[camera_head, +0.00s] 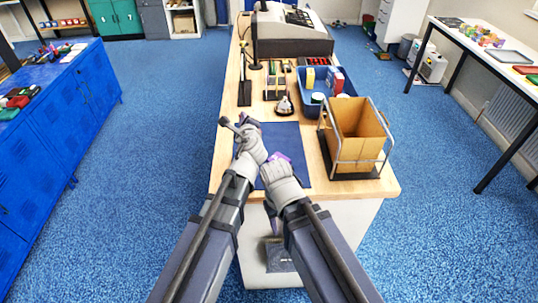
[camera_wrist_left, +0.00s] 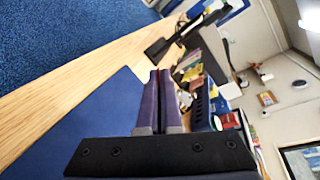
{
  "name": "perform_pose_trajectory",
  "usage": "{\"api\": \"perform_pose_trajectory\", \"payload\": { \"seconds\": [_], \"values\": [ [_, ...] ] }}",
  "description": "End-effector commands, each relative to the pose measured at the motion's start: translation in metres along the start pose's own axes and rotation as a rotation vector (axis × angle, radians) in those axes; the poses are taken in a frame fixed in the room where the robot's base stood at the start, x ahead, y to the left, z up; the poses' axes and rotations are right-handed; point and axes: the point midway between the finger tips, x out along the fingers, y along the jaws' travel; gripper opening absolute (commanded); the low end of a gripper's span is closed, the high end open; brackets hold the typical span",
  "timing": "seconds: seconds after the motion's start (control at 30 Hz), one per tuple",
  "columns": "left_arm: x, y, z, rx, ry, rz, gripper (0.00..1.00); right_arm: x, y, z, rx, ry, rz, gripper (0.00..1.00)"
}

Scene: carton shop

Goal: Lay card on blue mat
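The blue mat (camera_head: 285,139) lies flat on the light wooden counter, partly hidden by my arms; in the left wrist view its blue surface (camera_wrist_left: 95,125) shows at lower left. My left gripper (camera_head: 246,120) is over the mat's left edge. In the left wrist view its two dark purple fingers (camera_wrist_left: 161,74) are together, with nothing seen between them. My right gripper (camera_head: 279,158) is over the mat, its purple fingers largely hidden behind its wrist, so its opening cannot be judged. I cannot make out a loose card on the mat or in either gripper.
A brown carton (camera_head: 358,133) in a grey wire frame stands right of the mat. Behind it are a blue bin (camera_head: 343,83) with small boxes, a bell (camera_head: 284,106), a scanner-like black tool (camera_head: 245,92) and a cash register (camera_head: 290,34). Bare wood shows left of the mat.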

Motion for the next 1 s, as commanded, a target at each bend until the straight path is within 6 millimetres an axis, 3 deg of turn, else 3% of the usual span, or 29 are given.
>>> {"api": "perform_pose_trajectory", "payload": {
  "seconds": [0.1,0.3,0.47,0.73,1.0],
  "values": [
    [-0.003,-0.005,-0.012,0.015,0.045,-0.041,0.0,0.003,0.0,0.0,0.0,0.0,0.0,0.5],
    [-0.003,-0.006,-0.016,0.019,0.056,-0.052,0.0,0.005,-0.001,0.0,0.0,0.0,0.0,0.5],
    [0.001,0.006,-0.024,0.018,0.055,-0.05,0.0,0.021,-0.002,-0.001,0.0,0.0,0.0,0.5],
    [0.011,0.039,-0.048,0.018,0.054,-0.049,0.0,0.061,-0.006,-0.004,0.0,0.0,0.0,0.5],
    [0.012,0.043,-0.05,0.018,0.054,-0.049,0.0,0.066,-0.006,-0.004,0.0,0.0,0.0,0.5]
  ]
}}
